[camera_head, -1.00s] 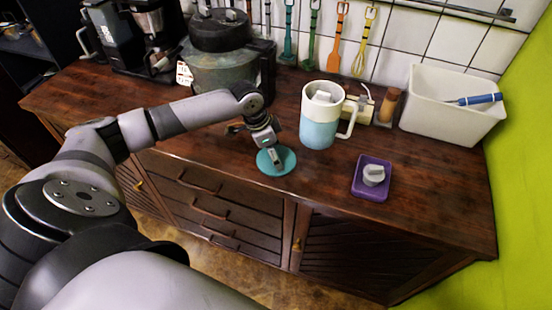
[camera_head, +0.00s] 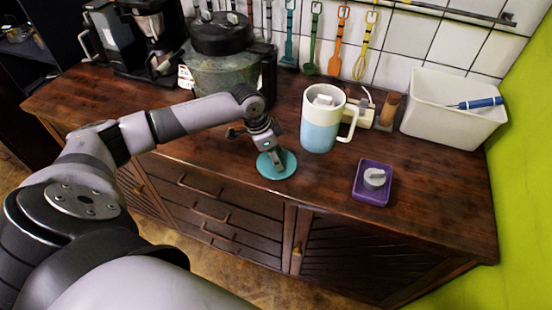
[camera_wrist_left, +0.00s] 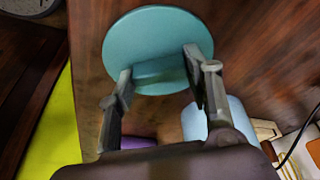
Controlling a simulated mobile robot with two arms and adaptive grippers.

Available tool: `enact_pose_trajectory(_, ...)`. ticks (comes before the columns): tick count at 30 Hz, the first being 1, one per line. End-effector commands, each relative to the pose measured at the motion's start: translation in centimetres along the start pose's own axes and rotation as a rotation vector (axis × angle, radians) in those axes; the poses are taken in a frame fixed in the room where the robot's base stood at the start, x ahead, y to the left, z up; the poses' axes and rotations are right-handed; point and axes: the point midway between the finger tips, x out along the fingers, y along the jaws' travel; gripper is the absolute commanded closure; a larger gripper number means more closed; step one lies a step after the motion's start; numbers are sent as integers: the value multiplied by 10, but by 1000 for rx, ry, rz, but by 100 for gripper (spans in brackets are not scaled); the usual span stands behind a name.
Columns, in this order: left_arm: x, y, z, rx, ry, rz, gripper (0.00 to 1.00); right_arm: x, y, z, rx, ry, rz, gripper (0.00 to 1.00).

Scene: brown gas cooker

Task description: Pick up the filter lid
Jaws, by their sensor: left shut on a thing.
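The filter lid appears as a flat round teal disc (camera_head: 266,172) at the counter's front part, left of the blue and white jug (camera_head: 319,130). In the left wrist view the disc (camera_wrist_left: 140,38) has a raised teal ridge across it. My left gripper (camera_head: 276,164) points down over the disc. In the wrist view its two fingers (camera_wrist_left: 160,66) are on either side of the ridge, shut on it. The disc looks on or very near the wood; I cannot tell if it is lifted. My right gripper is not in view.
A purple tray (camera_head: 361,190) with a grey knobbed piece stands to the right. A white bin (camera_head: 425,115) stands at the back right. A large lidded pot (camera_head: 215,75) and a coffee machine (camera_head: 150,40) are behind. The counter's front edge is close to the disc.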

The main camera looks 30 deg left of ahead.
Motion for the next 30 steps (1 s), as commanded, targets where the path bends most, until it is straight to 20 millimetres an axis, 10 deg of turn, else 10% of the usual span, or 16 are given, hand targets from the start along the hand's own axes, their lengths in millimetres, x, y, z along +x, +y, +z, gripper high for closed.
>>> enact_pose_trajectory(8,-25,-2,-8,1,4,-5,82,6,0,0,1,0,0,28)
enact_pose_trajectory(30,-184,0,-58,1,4,-1,82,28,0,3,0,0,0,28)
